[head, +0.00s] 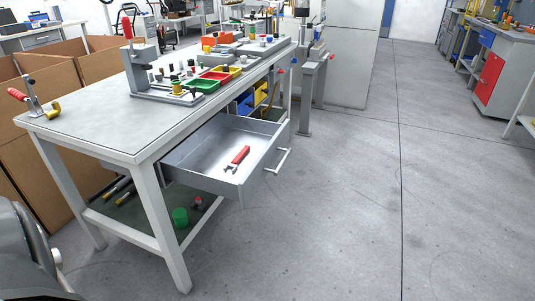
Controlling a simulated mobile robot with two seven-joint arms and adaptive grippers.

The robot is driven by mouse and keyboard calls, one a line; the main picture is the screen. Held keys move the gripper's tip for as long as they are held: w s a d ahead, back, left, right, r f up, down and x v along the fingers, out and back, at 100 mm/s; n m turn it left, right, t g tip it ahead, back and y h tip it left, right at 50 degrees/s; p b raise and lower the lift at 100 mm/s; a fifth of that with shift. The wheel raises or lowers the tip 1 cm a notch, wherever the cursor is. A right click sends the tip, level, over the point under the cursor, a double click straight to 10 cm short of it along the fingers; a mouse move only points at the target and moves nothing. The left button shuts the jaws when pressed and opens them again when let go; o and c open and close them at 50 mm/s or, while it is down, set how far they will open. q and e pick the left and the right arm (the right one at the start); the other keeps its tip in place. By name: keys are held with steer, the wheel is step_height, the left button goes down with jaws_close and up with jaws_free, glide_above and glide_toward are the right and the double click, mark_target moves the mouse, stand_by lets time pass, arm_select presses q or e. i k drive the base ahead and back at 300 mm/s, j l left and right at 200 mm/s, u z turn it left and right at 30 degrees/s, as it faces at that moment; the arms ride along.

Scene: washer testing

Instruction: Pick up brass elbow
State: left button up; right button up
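A small gold-coloured piece that looks like the brass elbow (53,110) is near the left corner of the workbench top (100,118). It is right beside the base of a toggle clamp with a red handle (18,94); I cannot tell whether it touches the clamp. A grey part of my own body fills the lower left corner. Neither of my grippers shows in the head view.
An open drawer (205,158) juts out from the bench with red-handled pliers (237,158) inside. A press fixture (140,68) and coloured bins (203,85) stand further back. Cardboard boxes (62,70) stand behind the bench. The floor to the right is clear.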

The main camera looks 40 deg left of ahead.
mark_target(49, 115)
steer(key=u, duration=2.3)
